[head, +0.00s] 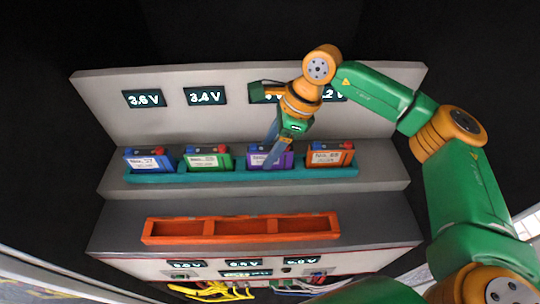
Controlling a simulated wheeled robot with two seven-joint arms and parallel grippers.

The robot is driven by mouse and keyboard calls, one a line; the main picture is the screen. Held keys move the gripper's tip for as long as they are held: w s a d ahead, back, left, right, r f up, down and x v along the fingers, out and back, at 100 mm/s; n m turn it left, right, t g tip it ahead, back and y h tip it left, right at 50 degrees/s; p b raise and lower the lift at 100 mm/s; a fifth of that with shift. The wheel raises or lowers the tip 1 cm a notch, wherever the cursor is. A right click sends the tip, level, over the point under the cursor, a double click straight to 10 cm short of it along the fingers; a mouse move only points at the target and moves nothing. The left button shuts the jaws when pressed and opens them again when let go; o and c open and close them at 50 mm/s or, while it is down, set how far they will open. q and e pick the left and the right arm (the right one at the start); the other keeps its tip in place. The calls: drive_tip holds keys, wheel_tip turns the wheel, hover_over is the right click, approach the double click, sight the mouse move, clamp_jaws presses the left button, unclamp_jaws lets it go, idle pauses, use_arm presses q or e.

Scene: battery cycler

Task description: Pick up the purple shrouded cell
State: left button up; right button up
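The purple shrouded cell (257,160) stands in the teal rack (240,176) on the back shelf, third from the left. My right gripper (274,158) reaches down from above, its fingers at the purple cell's top and front, covering part of its label and right side. From this one view I cannot tell whether the fingers are closed on the cell or around it. The cell looks seated in the rack. My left gripper is not in view.
A blue cell (148,160), a green cell (208,158) and an orange cell (330,156) share the rack. An empty orange tray (240,228) lies in front. Voltage displays (205,96) line the back panel, partly hidden by my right arm. Yellow cables (210,291) hang below the front panel.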

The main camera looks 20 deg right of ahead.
clamp_jaws()
idle(1.2)
